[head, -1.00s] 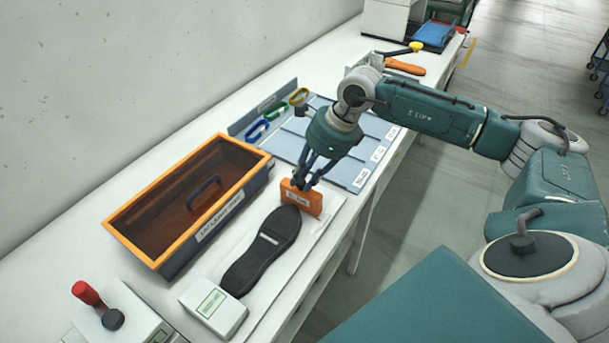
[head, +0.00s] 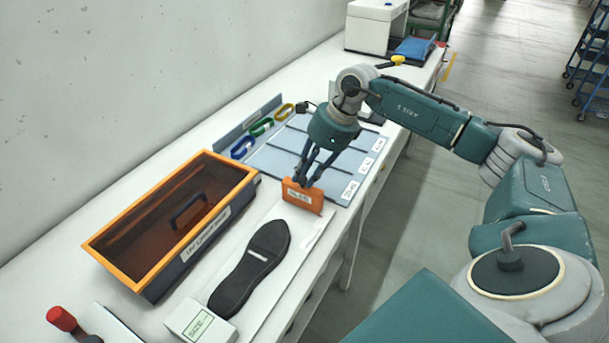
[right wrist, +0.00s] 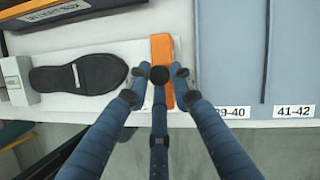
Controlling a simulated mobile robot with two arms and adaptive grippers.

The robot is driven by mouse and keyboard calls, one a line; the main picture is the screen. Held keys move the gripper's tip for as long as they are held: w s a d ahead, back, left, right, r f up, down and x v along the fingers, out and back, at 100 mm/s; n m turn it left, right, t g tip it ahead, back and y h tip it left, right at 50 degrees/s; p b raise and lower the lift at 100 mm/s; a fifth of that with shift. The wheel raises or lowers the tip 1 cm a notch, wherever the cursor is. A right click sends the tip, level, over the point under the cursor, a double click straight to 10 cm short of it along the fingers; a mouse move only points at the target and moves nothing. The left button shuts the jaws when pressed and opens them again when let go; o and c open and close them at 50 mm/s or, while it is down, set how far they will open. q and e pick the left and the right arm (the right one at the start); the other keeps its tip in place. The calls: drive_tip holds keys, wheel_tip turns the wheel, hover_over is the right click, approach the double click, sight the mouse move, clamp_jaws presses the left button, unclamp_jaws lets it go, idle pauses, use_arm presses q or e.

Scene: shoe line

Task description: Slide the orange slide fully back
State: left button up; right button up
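The orange slide (head: 303,196) is an upright block with a white label, on a white plate on the bench. It stands past the far end of a black shoe sole (head: 250,268), with a gap between them. My right gripper (head: 302,182) reaches down to the slide from above. In the right wrist view its fingertips (right wrist: 160,76) lie on both sides of the slide (right wrist: 162,46), close against it, and look shut on it. The exact contact is partly hidden by the fingers. My left gripper is not in view.
An orange-rimmed bin (head: 246,178) with a dark handle stands left of the sole. A white box (head: 200,324) sits at its near end. A blue-grey divided board (head: 320,150) lies just beyond the slide.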

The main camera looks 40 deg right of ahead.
drive_tip(key=o, duration=0.4)
drive_tip(key=shift+w+d+r, duration=0.15)
drive_tip(key=shift+d, duration=0.05)
drive_tip(key=shift+c, duration=0.2)
drive_tip(key=v, duration=1.2)
